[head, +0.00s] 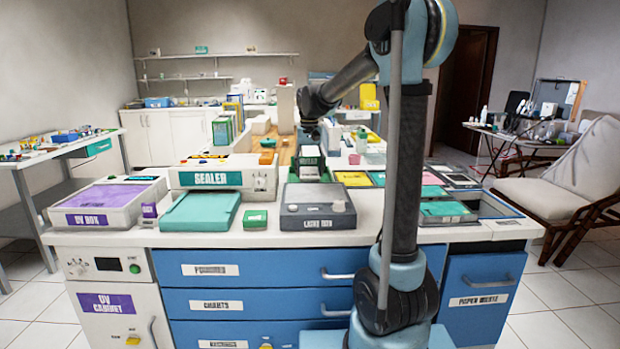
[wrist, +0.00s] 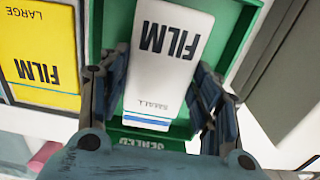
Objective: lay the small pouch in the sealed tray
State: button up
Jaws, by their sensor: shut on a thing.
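The small pouch (wrist: 168,60) is white with the words FILM and SMALL and a blue stripe; it fills the middle of the wrist view. My gripper (wrist: 160,92) is shut on it, with dark fingers along its left and right edges. It also shows in the head view (head: 309,128), above the back of the counter. The sealed tray (wrist: 238,38) is green, with a label reading SEALED at its near end. The pouch is over the tray's inside; I cannot tell whether it touches the floor, which it largely hides.
A yellow LARGE FILM pouch (wrist: 42,68) lies left of the tray in the wrist view. In the head view, the sealer (head: 212,178), a dark labelled box (head: 317,207) and a purple-lidded UV box (head: 108,200) stand on the crowded counter.

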aim_at(310, 171)
jog(key=shift+f, duration=1.4)
jog(key=o, duration=1.2)
notch_tip(310, 171, up, 12)
jog(key=shift+r, duration=0.1)
